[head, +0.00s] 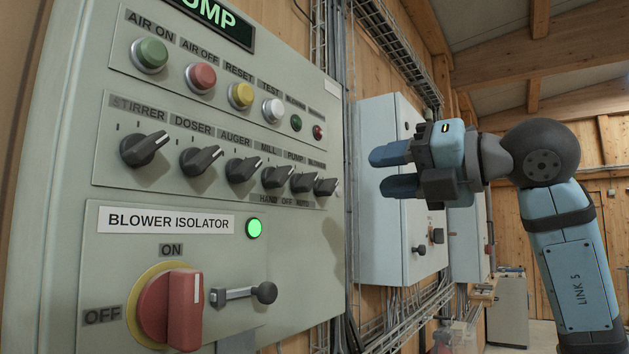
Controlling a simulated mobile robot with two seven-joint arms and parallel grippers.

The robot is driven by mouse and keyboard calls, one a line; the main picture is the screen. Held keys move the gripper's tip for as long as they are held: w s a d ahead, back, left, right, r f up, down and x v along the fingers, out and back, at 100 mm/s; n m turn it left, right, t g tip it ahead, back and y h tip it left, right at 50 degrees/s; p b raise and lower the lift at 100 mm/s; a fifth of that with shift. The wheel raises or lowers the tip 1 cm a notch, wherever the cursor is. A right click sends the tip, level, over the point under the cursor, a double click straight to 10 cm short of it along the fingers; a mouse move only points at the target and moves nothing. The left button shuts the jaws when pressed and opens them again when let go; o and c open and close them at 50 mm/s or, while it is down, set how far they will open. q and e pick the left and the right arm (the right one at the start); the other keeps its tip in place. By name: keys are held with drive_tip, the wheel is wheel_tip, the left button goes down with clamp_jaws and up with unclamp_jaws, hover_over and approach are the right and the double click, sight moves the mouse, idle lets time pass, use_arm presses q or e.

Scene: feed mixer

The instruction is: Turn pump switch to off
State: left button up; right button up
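The pump switch (303,183) is a small black rotary knob under the label PUMP, in the row of selector knobs on the grey-green panel (60,185). Its handle tilts toward the upper right, like its neighbours; it is too small to read its exact position. A HAND OFF AUTO label (284,201) runs below that part of the row. My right gripper (376,171) is to the right of the pump switch, apart from it, with its blue-grey fingers pointing left. A narrow gap shows between the fingers, with nothing in it. My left gripper is out of view.
The mill knob (275,175) and blower knob (326,187) sit close on either side of the pump switch. Coloured push buttons (202,77) are above. A red isolator handle (170,309) and black-knobbed lever (263,293) stick out below. Another cabinet (385,240) stands behind my gripper.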

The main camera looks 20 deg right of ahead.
sight(315, 180)
drive_tip(key=p+x, duration=0.2)
drive_tip(key=x, duration=0.8)
drive_tip(key=shift+w+a, duration=0.1)
drive_tip(key=shift+x, duration=0.75)
drive_tip(key=shift+c, duration=0.2)
clamp_jaws()
